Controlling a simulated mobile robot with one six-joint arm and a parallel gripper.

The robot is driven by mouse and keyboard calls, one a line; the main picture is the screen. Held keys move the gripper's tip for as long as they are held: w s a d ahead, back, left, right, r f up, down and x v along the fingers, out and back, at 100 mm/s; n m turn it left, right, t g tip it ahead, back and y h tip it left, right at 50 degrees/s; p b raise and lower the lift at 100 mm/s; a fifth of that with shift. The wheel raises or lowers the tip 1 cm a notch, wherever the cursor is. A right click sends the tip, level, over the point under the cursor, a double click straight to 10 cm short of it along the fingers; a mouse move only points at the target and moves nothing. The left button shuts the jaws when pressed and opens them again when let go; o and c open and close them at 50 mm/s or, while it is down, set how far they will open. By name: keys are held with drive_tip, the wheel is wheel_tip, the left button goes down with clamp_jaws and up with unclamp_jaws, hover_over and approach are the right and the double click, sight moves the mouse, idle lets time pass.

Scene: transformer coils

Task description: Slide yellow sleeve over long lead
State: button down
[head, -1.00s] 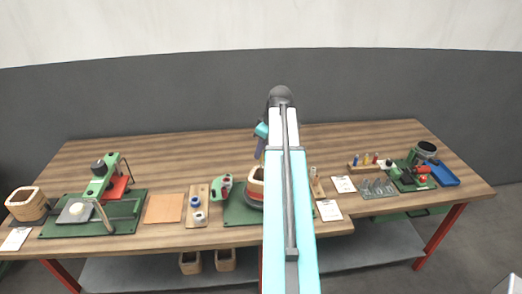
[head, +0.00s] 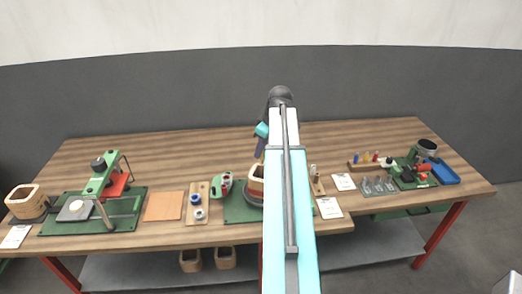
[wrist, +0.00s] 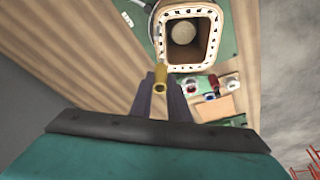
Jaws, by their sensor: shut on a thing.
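A short yellow sleeve (wrist: 159,78) is held upright between the fingertips of my gripper (wrist: 160,88) in the wrist view, its open end showing. In the head view the coil (head: 256,183) is partly hidden behind my arm. A thin grey curved piece with a pale end (wrist: 128,19) shows left of the coil; I cannot tell if it is the long lead. My gripper in the head view (head: 260,150) is mostly hidden.
The coil is on a green mat (head: 235,208). A green tool (head: 222,186) and a board with two spools (head: 197,205) are to its left. A rack of coloured pieces (head: 368,163) stands right. The table behind is clear.

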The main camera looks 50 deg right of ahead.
drive_tip(key=shift+f, duration=0.5)
drive_tip(key=c, duration=1.2)
unclamp_jaws()
drive_tip(key=shift+r, duration=0.15)
drive_tip(key=shift+r+p, duration=2.1)
drive_tip(key=shift+r, duration=1.75)
